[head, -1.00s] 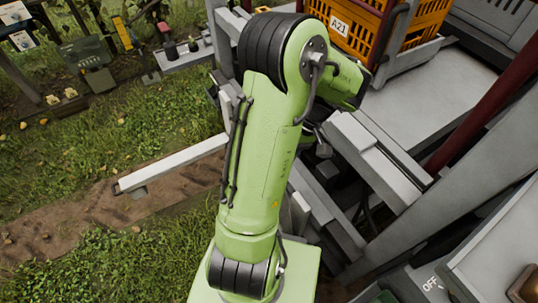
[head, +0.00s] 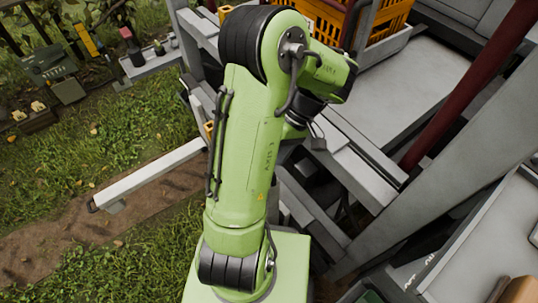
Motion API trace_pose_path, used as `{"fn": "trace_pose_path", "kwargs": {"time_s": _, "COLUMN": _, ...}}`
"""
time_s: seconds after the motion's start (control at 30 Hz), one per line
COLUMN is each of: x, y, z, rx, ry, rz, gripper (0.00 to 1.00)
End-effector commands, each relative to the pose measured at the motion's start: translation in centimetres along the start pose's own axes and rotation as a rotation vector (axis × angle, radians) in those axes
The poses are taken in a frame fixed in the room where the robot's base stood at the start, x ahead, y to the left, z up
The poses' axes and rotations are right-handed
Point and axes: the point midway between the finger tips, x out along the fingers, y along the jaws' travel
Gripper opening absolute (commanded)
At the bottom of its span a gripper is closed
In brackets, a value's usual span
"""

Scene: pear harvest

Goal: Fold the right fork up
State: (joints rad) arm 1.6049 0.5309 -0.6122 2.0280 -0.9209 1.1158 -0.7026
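A long pale grey bar (head: 150,174), which looks like a fork, reaches out level to the left over the dirt strip, with a dark end cap. No second lowered bar shows clearly. My arm stands upright across the middle and bends over at the top right, above the grey metal frame (head: 345,165). My gripper is hidden behind my arm, so its fingers and anything in them cannot be seen.
An orange crate (head: 388,22) stands on the grey deck (head: 430,90) at the top. A dark red post (head: 470,85) and a wide grey beam (head: 450,170) rise at the right. A small shelf (head: 152,64) stands at the upper left. Grass and dirt lie open at the left.

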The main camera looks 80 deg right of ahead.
Motion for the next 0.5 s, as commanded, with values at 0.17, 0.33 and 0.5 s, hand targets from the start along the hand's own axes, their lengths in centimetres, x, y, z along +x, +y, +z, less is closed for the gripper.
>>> {"fn": "trace_pose_path", "kwargs": {"time_s": 0.17, "x": -0.23, "y": 0.46, "z": 0.03, "rx": 0.012, "ry": 0.005, "rz": 0.017, "gripper": 0.44}}
{"fn": "trace_pose_path", "kwargs": {"time_s": 0.33, "x": -0.3, "y": 0.42, "z": 0.01, "rx": 0.012, "ry": 0.005, "rz": 0.018, "gripper": 0.44}}
{"fn": "trace_pose_path", "kwargs": {"time_s": 0.5, "x": -0.36, "y": 0.41, "z": 0.0, "rx": 0.012, "ry": 0.006, "rz": 0.019, "gripper": 0.44}}
